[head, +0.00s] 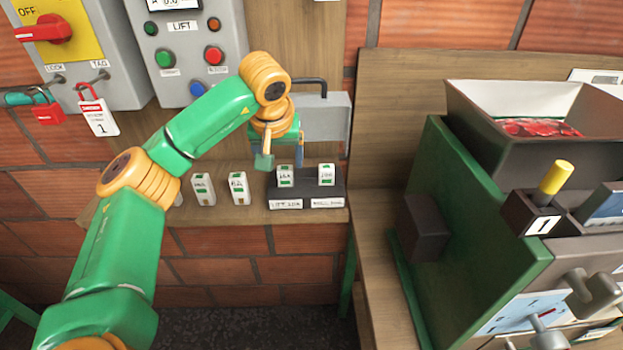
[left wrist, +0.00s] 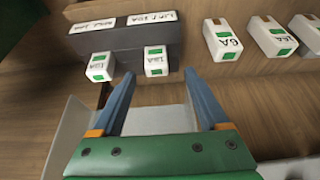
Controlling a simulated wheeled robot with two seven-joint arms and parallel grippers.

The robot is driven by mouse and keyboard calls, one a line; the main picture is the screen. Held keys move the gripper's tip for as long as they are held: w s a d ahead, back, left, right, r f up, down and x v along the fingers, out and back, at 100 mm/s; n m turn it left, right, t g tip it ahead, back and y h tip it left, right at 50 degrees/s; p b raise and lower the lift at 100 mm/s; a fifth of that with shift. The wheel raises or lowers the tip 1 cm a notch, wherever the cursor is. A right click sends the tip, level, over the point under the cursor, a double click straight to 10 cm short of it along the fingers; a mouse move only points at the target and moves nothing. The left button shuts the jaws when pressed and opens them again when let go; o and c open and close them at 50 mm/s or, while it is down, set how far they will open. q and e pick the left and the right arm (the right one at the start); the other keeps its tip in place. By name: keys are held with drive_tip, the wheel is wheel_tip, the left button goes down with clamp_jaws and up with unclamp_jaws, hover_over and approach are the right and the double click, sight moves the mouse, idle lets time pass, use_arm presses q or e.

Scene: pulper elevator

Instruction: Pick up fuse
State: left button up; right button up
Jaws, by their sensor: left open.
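My left gripper (head: 281,157) is open and empty, just above and behind the dark fuse holder (head: 305,202) on the wooden shelf. Two white fuses with green marks stand in the holder, a left one (head: 285,177) and a right one (head: 326,176). In the left wrist view, my open fingers (left wrist: 158,76) point at the holder (left wrist: 125,45), with the near fuse (left wrist: 156,62) between the fingertip lines, apart from them. Loose fuses stand left of the holder: one marked 6A (head: 238,190) and another (head: 203,190). A further one is partly hidden by my arm. My right gripper is out of view.
A grey box with a black handle (head: 325,118) is behind the gripper. The lift control panel (head: 188,50) and red padlock (head: 48,113) are at upper left. A green-sided machine (head: 470,200) fills the right side. The shelf (head: 260,212) is narrow.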

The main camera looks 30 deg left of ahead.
sight(285, 171)
use_arm(q)
drive_tip(key=p+x, duration=0.1)
drive_tip(key=x, duration=0.3)
drive_tip(key=shift+w+d+f+p, duration=0.1)
drive_tip(key=shift+d+f+p, duration=0.1)
drive_tip(key=shift+p, duration=0.1)
drive_tip(key=shift+w+f, duration=0.25)
drive_tip(key=shift+f, duration=0.1)
drive_tip(key=shift+s+r, duration=0.1)
drive_tip(key=shift+s, duration=0.05)
drive_tip(key=c, duration=0.7)
clamp_jaws()
